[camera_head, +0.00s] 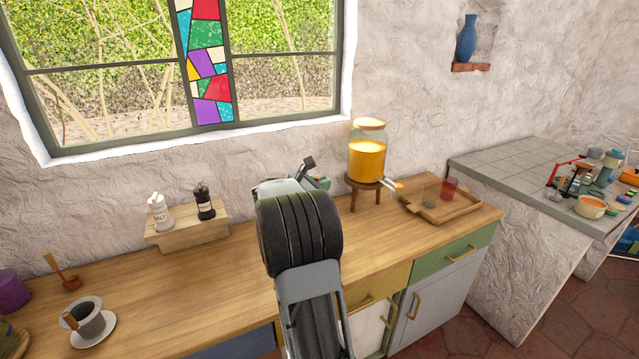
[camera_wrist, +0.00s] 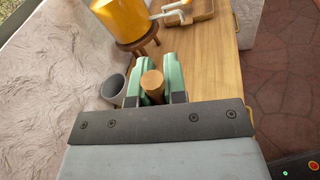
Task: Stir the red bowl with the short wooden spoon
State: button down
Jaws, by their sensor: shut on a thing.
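My gripper (camera_wrist: 153,62) has its green fingers closed on a round wooden piece, the visible end of the short wooden spoon (camera_wrist: 152,82). The spoon's other end is hidden. A grey cup or bowl (camera_wrist: 114,87) is just left of the fingers in the wrist view.
A juice dispenser (camera_head: 367,158) on a wooden stool stands behind and right of my gripper. A tray (camera_head: 431,213) with cups lies farther right. Salt and pepper shakers (camera_head: 204,202) stand on a wooden riser (camera_head: 190,232). A grey mug (camera_head: 88,316) is front left. The middle-left counter is clear.

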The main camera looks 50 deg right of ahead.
notch_tip(320, 180, down, 10)
jog(key=b, duration=0.7)
jog(key=shift+r, duration=0.2)
jog(key=shift+w, duration=0.15)
dwell(0.3)
